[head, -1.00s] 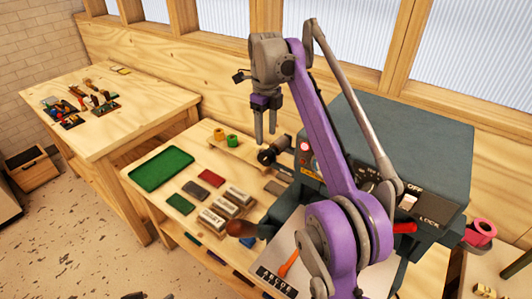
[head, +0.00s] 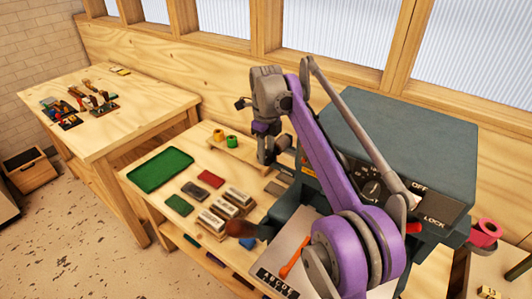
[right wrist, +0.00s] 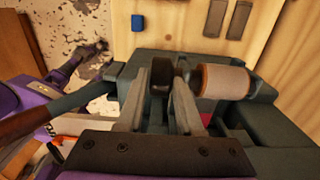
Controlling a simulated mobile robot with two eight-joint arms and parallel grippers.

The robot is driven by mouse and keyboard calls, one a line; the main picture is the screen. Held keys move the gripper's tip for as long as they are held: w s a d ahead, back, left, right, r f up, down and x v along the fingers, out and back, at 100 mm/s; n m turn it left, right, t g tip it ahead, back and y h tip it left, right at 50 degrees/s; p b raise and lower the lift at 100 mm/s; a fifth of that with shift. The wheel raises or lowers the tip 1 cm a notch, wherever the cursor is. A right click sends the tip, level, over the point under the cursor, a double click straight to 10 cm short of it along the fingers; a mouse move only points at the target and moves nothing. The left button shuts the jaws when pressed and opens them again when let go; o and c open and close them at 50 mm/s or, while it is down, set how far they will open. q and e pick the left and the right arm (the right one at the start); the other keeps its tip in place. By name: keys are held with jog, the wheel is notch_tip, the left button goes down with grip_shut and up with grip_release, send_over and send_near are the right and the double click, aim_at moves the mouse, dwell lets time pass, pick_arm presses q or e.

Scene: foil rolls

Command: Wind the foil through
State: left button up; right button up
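The dark grey machine (head: 400,135) stands at the back right, with a dial panel marked OFF and LOCK. In the right wrist view a pale roll with a copper-coloured edge (right wrist: 225,80) lies on its side, with a dark round end piece (right wrist: 187,68) beside it. My right gripper (head: 268,160) points down at the machine's left end and hides the roll in the head view. Its fingers (right wrist: 170,80) are apart, with the dark end piece at their tips; contact is unclear. My left gripper (right wrist: 98,46) seems to show small at the upper left; its opening is unclear.
A pink spool (head: 487,228) stands at the right. A brown wooden handle (head: 241,228) sticks out at the machine's front left. A green tray (head: 161,169) and several small blocks lie on the bench (head: 150,205). Another table (head: 140,100) stands at the left.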

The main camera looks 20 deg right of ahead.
grip_shut()
jog(key=t, duration=0.1)
jog(key=y, duration=0.1)
jog(key=t+y+b, duration=0.1)
jog(key=shift+s+d+f+t, duration=0.2)
jog(key=shift+s+d+t, duration=0.05)
jog(key=shift+s+t, duration=0.1)
pick_arm(q)
jog(key=shift+s+f, duration=0.25)
jog(key=shift+f, duration=0.25)
jog(key=shift+s+f, duration=0.25)
jog(key=shift+f, duration=0.25)
pick_arm(e)
jog(key=shift+r+t+y, duration=0.1)
jog(key=shift+t+y, duration=0.25)
jog(key=shift+y, duration=0.05)
jog(key=shift+w, duration=0.1)
jog(key=o, duration=0.5)
grip_release()
